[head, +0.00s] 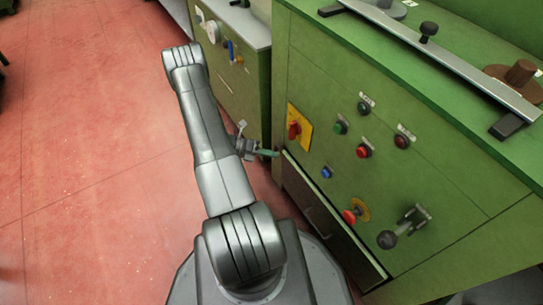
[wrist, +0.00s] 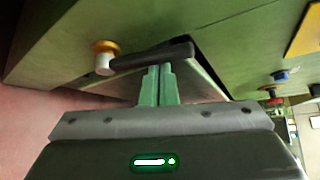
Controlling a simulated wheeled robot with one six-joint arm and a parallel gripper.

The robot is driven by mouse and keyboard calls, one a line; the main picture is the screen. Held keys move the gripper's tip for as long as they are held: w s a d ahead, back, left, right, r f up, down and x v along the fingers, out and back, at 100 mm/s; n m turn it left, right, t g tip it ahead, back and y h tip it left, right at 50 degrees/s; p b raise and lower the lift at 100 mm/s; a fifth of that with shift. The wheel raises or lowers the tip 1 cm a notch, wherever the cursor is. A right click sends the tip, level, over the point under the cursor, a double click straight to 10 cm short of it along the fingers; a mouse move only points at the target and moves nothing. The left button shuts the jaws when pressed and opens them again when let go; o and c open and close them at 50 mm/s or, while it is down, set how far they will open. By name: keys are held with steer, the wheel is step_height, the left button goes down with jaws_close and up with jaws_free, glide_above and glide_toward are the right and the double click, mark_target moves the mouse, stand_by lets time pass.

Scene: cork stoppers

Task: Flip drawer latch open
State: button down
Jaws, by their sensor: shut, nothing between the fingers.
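My gripper (head: 274,153) has green fingers that are closed together with nothing between them. In the head view it is at the upper left corner of the drawer front (head: 330,222) low on the green cabinet. In the wrist view the fingertips (wrist: 158,69) are right at a dark bar (wrist: 152,55), which looks like the latch lever. Whether they touch it I cannot tell. The bar lies across the drawer's top edge. In the head view I cannot make out the latch.
The green cabinet front carries a red-and-yellow rotary switch (head: 294,130), several push buttons, a red mushroom button (head: 350,216) and a dark lever (head: 400,230). A second green cabinet (head: 240,85) stands behind. Red floor (head: 90,130) on the left is open.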

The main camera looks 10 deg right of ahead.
steer(key=p+v, duration=0.3)
steer(key=v, duration=1.1)
steer(key=shift+d, duration=0.15)
